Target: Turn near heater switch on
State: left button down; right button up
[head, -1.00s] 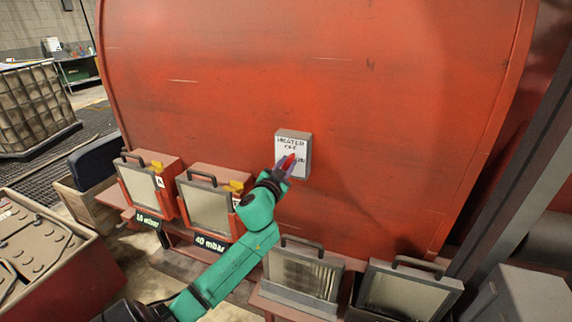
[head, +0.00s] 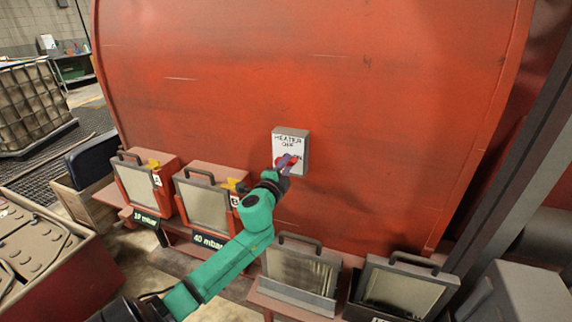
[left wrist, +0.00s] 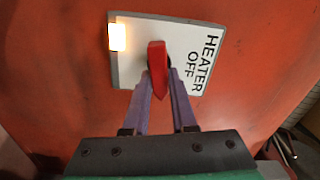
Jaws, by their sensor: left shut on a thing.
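The heater switch is a white plate (head: 290,136) in a grey frame on the red tank wall, lettered HEATER, OFF at the top and ON at the right. Its red knob (left wrist: 157,66) lies between the purple fingers of my left gripper (left wrist: 160,78), which is shut on it. In the left wrist view the plate is turned sideways, and the knob stands across it, away from OFF. A bright lit square (left wrist: 117,37) glows at the plate's corner. In the head view the fingers (head: 284,164) partly hide the knob, which points right towards ON. My right gripper is not in view.
Below the switch stand red-framed glass panels (head: 146,190) with handles and grey-framed ones (head: 302,272). Labels read 10 mbar (head: 146,219) and 40 mbar (head: 209,241). A dark post (head: 520,165) rises at right. The tank wall around the switch is clear.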

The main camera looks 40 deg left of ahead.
pick_arm(q)
jog(key=shift+f+m, duration=0.15)
jog(key=shift+m, duration=0.95)
jog(key=c, duration=0.7)
grip_release()
jog(key=b+v, duration=0.3)
jog(key=v, duration=1.1)
jog(key=shift+s+d, duration=0.2)
jog(key=shift+s, duration=0.1)
